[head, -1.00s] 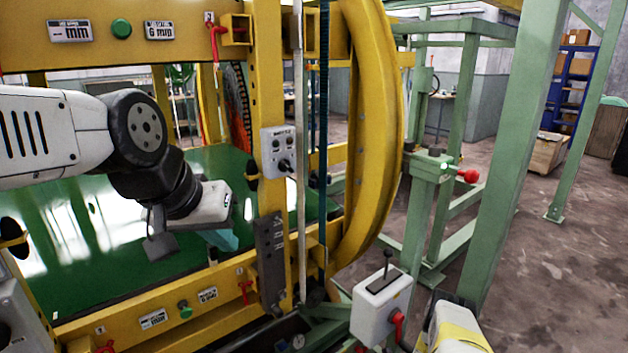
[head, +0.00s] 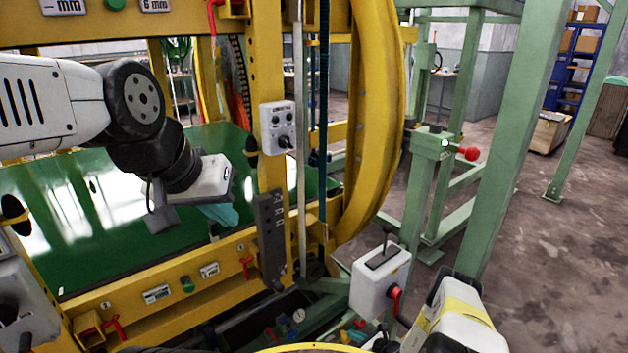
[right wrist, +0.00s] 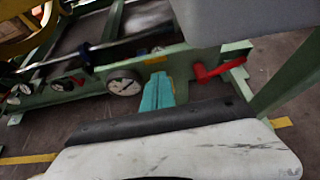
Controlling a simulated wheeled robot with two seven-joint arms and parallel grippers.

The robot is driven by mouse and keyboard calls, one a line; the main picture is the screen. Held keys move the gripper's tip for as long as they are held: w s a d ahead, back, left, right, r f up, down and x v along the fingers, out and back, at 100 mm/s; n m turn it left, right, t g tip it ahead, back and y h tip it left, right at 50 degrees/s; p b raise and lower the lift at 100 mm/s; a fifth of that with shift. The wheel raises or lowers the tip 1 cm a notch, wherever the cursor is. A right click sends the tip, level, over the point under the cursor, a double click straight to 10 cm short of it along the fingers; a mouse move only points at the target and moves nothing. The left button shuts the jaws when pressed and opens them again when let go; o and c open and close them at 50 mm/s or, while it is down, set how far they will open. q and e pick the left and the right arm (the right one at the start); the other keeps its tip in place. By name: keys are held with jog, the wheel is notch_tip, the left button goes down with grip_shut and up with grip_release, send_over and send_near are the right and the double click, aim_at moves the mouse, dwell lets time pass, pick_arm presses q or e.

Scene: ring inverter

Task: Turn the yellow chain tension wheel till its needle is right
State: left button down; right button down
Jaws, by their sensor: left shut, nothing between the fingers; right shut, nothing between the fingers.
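A yellow curved rim (head: 310,347) shows at the bottom edge of the head view; it looks like the wheel, mostly cut off. A yellow rounded part (right wrist: 28,35) is at the upper left of the right wrist view; I cannot tell if it is the same wheel. A white round gauge (right wrist: 124,82) sits on the green beam there, and a small gauge (head: 298,315) shows in the head view. Its needle reading is too small to tell. My right gripper (right wrist: 157,92) has teal fingers, shut and empty, beside the gauge. My left gripper (head: 222,212) is shut, empty, before the green panel.
A red handle (right wrist: 217,70) is right of my right fingers. A grey lever box (head: 380,280) stands left of my right arm. A yellow post (head: 270,180) and large yellow ring (head: 385,130) rise in the middle. Open floor (head: 540,260) lies at right.

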jog(key=shift+s+a, duration=0.45)
jog(key=shift+a, duration=0.1)
jog(key=shift+s+a+f, duration=0.2)
dwell(0.4)
jog(key=shift+r, duration=0.15)
jog(key=shift+s+d+r, duration=0.15)
jog(key=shift+s+d, duration=0.75)
jog(key=shift+s, duration=0.3)
jog(key=shift+s+d+r, duration=0.15)
jog(key=shift+s+d, duration=0.7)
jog(key=shift+s, duration=0.35)
